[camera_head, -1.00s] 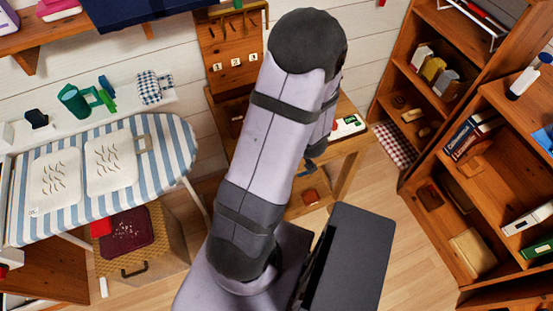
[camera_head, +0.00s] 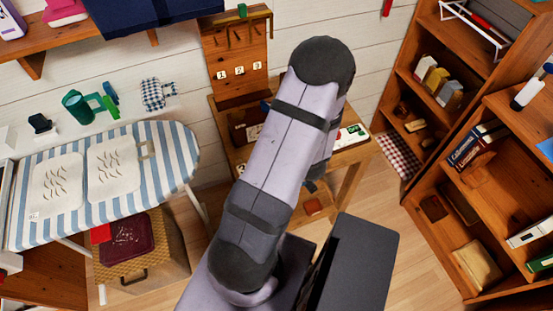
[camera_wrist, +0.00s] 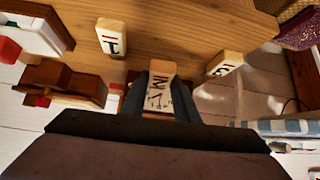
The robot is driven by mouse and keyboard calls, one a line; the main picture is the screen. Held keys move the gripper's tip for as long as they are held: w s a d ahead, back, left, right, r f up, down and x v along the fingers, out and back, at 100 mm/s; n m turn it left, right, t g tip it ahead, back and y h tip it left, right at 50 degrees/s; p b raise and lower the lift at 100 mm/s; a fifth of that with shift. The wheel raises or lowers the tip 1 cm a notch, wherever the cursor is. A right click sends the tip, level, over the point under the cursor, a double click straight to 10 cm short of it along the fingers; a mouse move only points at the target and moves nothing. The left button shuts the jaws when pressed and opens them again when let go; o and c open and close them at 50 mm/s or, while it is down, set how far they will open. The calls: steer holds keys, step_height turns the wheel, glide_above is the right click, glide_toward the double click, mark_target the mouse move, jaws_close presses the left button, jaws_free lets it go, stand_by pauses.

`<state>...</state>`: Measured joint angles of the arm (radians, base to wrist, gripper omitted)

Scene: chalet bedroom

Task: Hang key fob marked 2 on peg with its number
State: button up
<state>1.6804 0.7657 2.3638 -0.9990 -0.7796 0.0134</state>
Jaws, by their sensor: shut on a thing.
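The wooden peg board (camera_head: 235,50) stands against the wall in the head view, with several dark pegs and small white number tags 1 (camera_head: 221,74), 2 (camera_head: 239,70) and 3 (camera_head: 257,66) below them. In the wrist view, my gripper (camera_wrist: 160,92) is shut on a pale fob (camera_wrist: 158,80) with dark marks, apparently the 2, partly hidden by the fingers. A fob marked 1 (camera_wrist: 111,37) is to its left and another fob (camera_wrist: 224,63), its mark hard to read, to its right. My arm hides the gripper in the head view.
The wooden desk (camera_head: 350,158) stands below the peg board. The striped ironing board (camera_head: 178,150) is at left, above a wicker basket (camera_head: 165,262). A wooden shelf unit (camera_head: 410,150) stands at right. A brown wooden object (camera_wrist: 72,84) is left of the gripper in the wrist view.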

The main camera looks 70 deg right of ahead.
steer(key=shift+f, duration=1.8)
steer(key=shift+f, duration=0.1)
steer(key=shift+f, duration=0.15)
steer(key=o, duration=1)
steer(key=shift+b+v, duration=0.4)
steer(key=shift+v, duration=3.25)
steer(key=shift+s+d, duration=0.1)
